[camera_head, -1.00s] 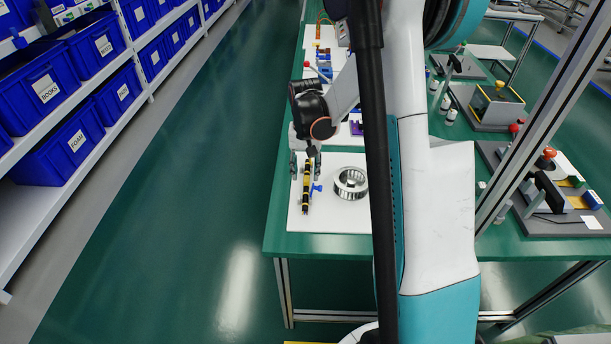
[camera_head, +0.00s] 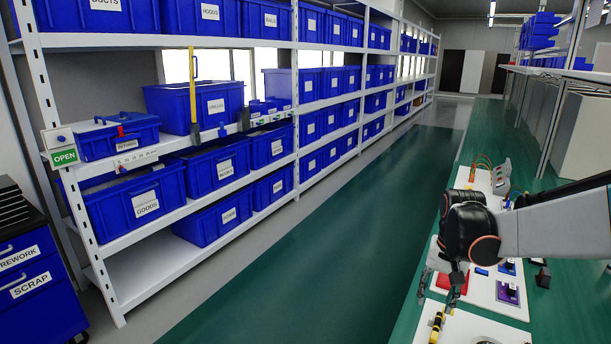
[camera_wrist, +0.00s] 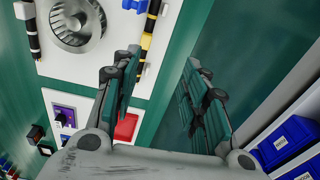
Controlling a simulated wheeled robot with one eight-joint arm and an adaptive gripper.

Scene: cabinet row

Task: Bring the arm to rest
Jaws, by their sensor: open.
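My gripper (camera_head: 440,287) hangs from my arm at the left edge of the green workbench (camera_head: 408,318). In the wrist view its two fingers (camera_wrist: 162,62) stand apart with nothing between them. Green benchtop and floor show in the gap. A black-and-yellow rod (camera_head: 437,325) lies on a white board near the gripper; in the wrist view the rod (camera_wrist: 149,25) is beside the left finger, outside the jaws. A red block (camera_wrist: 127,127) shows beyond the left finger.
A silver finned ring (camera_wrist: 78,22) sits on the white board (camera_wrist: 110,72). A purple part (camera_head: 508,293) is on another board. White shelving (camera_head: 100,180) with blue bins (camera_head: 215,165) lines the left. Open green floor (camera_head: 330,240) lies between shelving and bench.

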